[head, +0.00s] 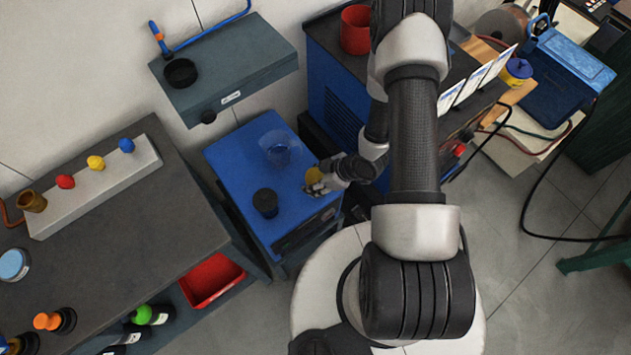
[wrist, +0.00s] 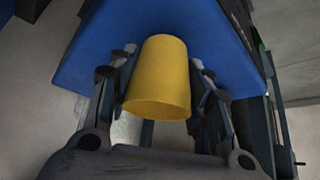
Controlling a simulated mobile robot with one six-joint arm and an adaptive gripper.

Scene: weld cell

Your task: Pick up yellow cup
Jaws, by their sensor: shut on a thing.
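The yellow cup (wrist: 160,78) is between the two fingers of my gripper (wrist: 162,92) in the wrist view, with a finger against each side. My gripper is shut on it. In the head view the yellow cup (head: 315,177) shows small at the tip of my gripper (head: 320,184), near the right edge of the blue cart top (head: 232,165). Part of the cup is hidden behind the fingers there. I cannot tell whether the cup still touches the blue top.
A clear cup (head: 277,150) and a black cup (head: 265,203) stand on the blue top, left of my gripper. A grey shelf (head: 235,75) is behind it. A dark bench (head: 150,230) is at left, and a blue cabinet (head: 335,90) with a red pot (head: 356,30) stands behind.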

